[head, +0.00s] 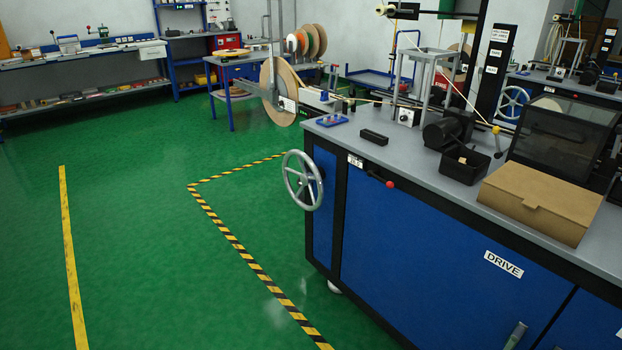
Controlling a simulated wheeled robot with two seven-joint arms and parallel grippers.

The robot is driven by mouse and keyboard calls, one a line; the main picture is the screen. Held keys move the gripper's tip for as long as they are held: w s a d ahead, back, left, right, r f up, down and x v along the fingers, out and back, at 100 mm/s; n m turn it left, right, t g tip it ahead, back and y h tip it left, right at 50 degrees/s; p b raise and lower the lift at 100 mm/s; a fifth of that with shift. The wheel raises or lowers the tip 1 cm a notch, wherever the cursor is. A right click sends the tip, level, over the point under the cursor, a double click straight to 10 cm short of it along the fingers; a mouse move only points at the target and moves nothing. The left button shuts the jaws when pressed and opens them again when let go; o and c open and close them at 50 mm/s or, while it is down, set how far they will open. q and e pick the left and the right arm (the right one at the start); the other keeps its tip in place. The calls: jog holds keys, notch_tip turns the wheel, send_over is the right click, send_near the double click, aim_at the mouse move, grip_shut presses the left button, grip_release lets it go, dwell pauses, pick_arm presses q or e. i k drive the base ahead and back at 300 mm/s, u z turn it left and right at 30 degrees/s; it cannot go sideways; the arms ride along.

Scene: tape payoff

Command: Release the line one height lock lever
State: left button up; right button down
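A short black lever with a red ball knob (390,184) sticks out from the front edge of the near blue bench (430,255), just below the worktop. I take it to be the line one height lock lever. The lever lies roughly level, its knob toward the right. A small white label (355,161) sits to its left, too small to read. A grey spoked handwheel (302,181) is on the bench's left end. Neither of my grippers is in view.
A cardboard box (540,200), a black bin (464,165) and a black block (374,137) stand on the worktop. A large tape reel (279,92) is behind the bench. Green floor with a yellow-black striped line (240,255) is clear to the left.

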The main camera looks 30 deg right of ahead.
aim_at(380, 180)
jog(key=z, duration=0.1)
jog(key=i, duration=1.05)
jog(key=z, duration=1)
jog(key=i, duration=0.5)
jog(key=z, duration=0.4)
